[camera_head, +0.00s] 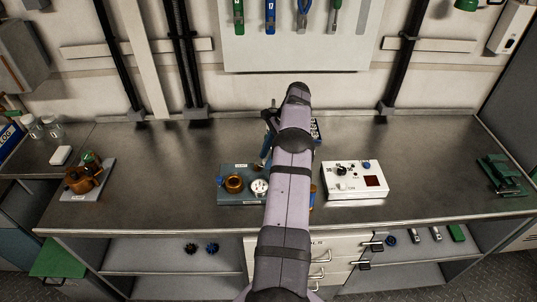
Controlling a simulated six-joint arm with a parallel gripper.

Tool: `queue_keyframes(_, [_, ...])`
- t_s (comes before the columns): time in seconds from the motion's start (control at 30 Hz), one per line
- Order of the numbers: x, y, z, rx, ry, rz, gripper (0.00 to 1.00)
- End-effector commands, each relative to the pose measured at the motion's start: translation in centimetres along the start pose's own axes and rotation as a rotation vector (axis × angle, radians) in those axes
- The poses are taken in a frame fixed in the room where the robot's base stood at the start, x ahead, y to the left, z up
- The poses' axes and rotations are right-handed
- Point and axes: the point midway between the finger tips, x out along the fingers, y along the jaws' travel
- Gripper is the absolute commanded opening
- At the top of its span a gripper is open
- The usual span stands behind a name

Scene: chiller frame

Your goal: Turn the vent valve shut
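A copper-coloured valve-like fitting (82,178) with a green part on top sits on a grey plate (98,190) at the left of the bench. It looks like the vent valve, but its label and its handle's exact position are too small to tell. My arm reaches up the middle of the picture over the bench. My gripper (269,117) is mostly hidden behind the arm's far end, with only a dark part showing. It is well to the right of the fitting and apart from it. I cannot see its fingers clearly.
A blue-grey block (228,198) with a copper ring (234,184) and a white round part (259,187) stands mid-bench, partly behind my arm. A white control box (340,190) and a green device (503,175) stand to the right. Bare steel bench (165,175) separates fitting and block.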

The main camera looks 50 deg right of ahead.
Motion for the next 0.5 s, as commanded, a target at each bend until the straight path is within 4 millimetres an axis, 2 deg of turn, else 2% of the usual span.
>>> queue_keyframes(0.23, [-1.3, 0.0, 0.1, 0.000, 0.000, 0.000, 0.35])
queue_keyframes(0.5, [-4.6, 0.0, 0.2, 0.001, 0.000, -0.001, 0.35])
